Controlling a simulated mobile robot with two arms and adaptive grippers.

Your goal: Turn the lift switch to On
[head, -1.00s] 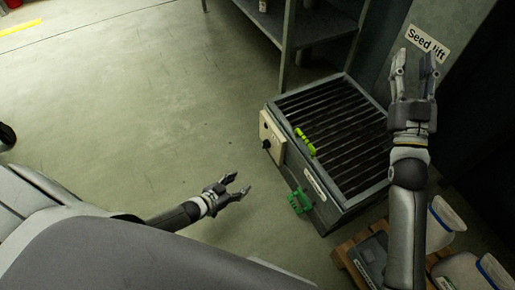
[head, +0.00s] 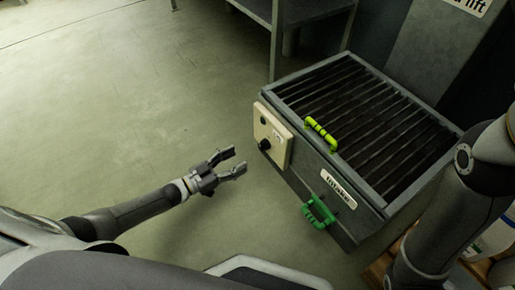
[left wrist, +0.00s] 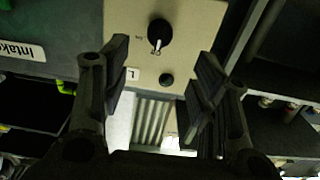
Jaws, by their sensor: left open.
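The beige switch panel (head: 278,140) is fixed to the side of the grey intake box. It carries a black round knob (head: 264,144), a small black round part and a pale label. In the left wrist view, the knob (left wrist: 159,32) shows a pale pointer aimed toward the lower edge of the picture. Small print beside it is unreadable. My left gripper (head: 238,163) is open and empty, a short gap to the left of the panel. In the left wrist view its fingers (left wrist: 163,72) stand apart on either side below the knob. My right gripper is out of view.
My right arm covers the right side. The floor (head: 130,100) at left is clear.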

